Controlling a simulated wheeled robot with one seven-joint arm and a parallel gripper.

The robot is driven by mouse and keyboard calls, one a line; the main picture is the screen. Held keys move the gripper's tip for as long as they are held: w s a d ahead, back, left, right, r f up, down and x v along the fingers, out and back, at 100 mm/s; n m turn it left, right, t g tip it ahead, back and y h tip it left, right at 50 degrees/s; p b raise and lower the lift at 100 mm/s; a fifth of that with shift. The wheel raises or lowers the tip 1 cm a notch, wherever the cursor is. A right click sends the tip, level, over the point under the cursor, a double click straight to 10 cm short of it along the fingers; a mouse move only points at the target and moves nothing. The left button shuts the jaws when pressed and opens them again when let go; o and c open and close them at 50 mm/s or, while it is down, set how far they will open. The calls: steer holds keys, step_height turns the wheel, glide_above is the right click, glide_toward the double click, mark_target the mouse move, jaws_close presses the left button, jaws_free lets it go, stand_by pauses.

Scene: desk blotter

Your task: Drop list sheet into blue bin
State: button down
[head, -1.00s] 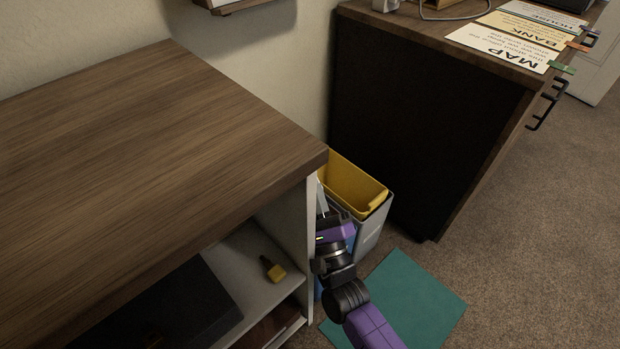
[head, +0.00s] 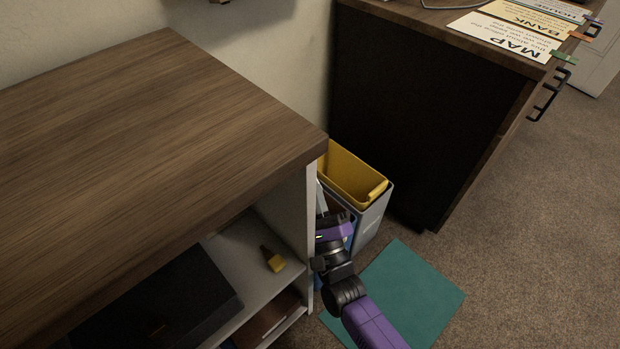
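My gripper (head: 323,205) reaches down beside the end of the wooden-topped shelf unit, over the bins. Its fingers are partly hidden by the shelf's edge and my purple wrist, so I cannot see how far they are apart. A thin pale strip shows at the fingers; I cannot tell whether it is a finger or paper. A little blue of what looks like the blue bin (head: 350,241) shows beside and below my wrist, mostly covered. No sheet can be made out as the list sheet.
A yellow bin (head: 352,176) sits in a grey holder (head: 373,222) between the shelf unit (head: 150,130) and a dark desk (head: 415,120). MAP (head: 505,38) and BANK (head: 535,20) sheets lie on the desk. A teal mat (head: 410,290) lies on open carpet. A yellow-ended object (head: 275,262) is on the shelf.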

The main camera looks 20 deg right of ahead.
steer(key=shift+f, duration=0.3)
steer(key=c, duration=1.6)
jaws_free()
step_height(320, 180, up, 20)
steer(key=p, duration=0.9)
